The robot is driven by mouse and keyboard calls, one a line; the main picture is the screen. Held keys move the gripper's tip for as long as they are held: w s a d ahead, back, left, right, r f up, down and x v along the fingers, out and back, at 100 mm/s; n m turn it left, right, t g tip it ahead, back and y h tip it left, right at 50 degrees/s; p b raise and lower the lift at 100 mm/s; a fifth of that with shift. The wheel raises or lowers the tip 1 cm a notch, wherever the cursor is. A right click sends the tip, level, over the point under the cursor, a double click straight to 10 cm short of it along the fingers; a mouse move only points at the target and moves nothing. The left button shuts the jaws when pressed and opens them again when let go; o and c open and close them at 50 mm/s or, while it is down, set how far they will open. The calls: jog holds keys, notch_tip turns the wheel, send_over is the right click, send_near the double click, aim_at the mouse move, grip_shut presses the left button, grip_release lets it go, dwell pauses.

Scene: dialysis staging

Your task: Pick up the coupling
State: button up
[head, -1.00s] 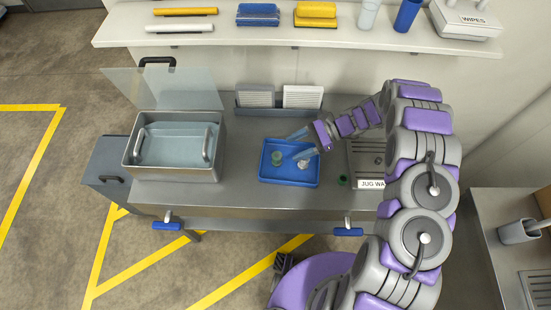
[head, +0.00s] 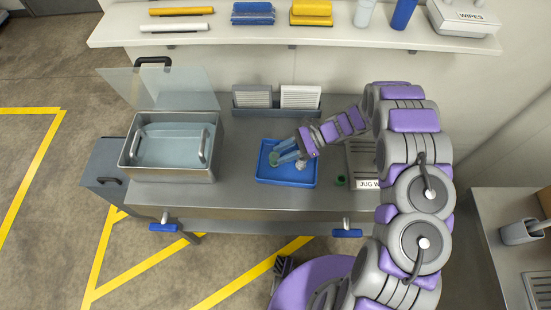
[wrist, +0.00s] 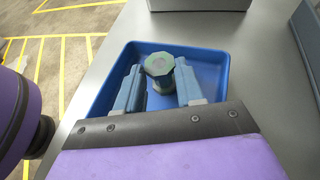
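The coupling (wrist: 160,66) looks like a green, many-sided cap with a pale centre on a darker body. It stands in the blue tray (wrist: 217,60). My gripper (wrist: 155,75) reaches into the tray with its two blue-grey fingers apart, one on each side of the coupling. A gap shows beside the left finger; the right finger is close, and I cannot tell if it touches. In the head view the green top (head: 274,159) shows at my gripper's fingertips (head: 276,152).
A steel bath (head: 172,174) with a raised clear lid stands left of the tray. A grey rack (head: 277,110) with white cards is behind. A small green ring (head: 341,181) and a drain grate (head: 361,158) are to the right. A shelf (head: 220,40) runs above.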

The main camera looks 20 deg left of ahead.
jog(key=shift+a, duration=0.35)
jog(key=c, duration=0.5)
